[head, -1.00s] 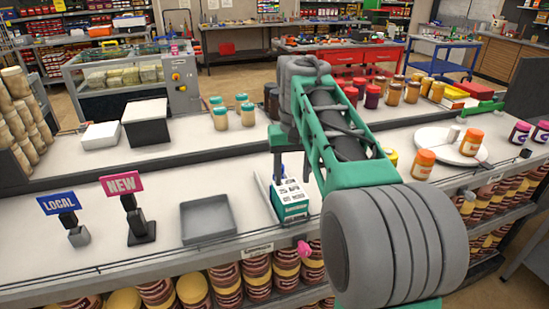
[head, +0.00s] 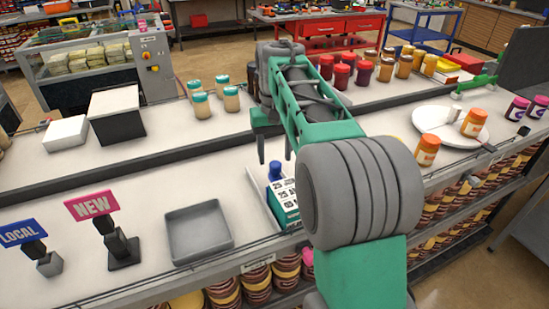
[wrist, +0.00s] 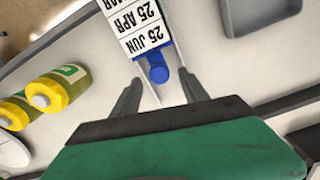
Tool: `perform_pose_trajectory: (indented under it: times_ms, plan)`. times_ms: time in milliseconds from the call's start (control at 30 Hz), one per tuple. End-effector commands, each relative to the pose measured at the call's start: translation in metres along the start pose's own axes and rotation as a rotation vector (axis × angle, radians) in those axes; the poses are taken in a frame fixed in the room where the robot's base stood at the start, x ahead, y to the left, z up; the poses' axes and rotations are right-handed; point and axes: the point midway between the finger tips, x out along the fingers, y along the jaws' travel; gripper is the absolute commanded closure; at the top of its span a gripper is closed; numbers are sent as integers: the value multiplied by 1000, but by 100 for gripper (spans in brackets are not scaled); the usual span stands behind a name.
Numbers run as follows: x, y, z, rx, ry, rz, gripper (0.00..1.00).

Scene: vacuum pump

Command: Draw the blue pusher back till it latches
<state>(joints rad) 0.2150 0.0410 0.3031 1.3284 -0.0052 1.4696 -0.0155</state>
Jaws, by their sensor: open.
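The blue pusher (head: 275,173) stands at the back end of a teal and white holder of date cards (head: 287,200) on the white counter. In the wrist view the blue pusher (wrist: 156,66) sits against the card marked 25 JUN (wrist: 145,42), with a pale rail running behind it. My gripper (head: 275,150) is above and behind the pusher, pointing down. Its fingers are apart, with nothing between them. In the wrist view my gripper (wrist: 161,84) lines up roughly with the pusher, which shows just beyond the fingertips. The holder's right side is partly hidden by my arm.
An empty grey tray (head: 197,235) lies left of the holder, also seen at the wrist view's upper right (wrist: 258,15). A pink NEW sign (head: 92,205) stands further left. Teal-lidded jars (head: 201,105) stand behind.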

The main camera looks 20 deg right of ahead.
Motion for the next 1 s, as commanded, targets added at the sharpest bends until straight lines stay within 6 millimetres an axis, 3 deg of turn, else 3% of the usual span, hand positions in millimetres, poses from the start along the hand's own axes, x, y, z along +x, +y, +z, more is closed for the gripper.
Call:
perform_pose_trajectory:
  times_ms: [200, 433, 1000]
  plan:
    - [23, 1, 0, 2, 0, 0, 48]
    - [24, 2, 0, 4, 0, 0, 49]
    - [24, 2, 0, 5, 0, 0, 95]
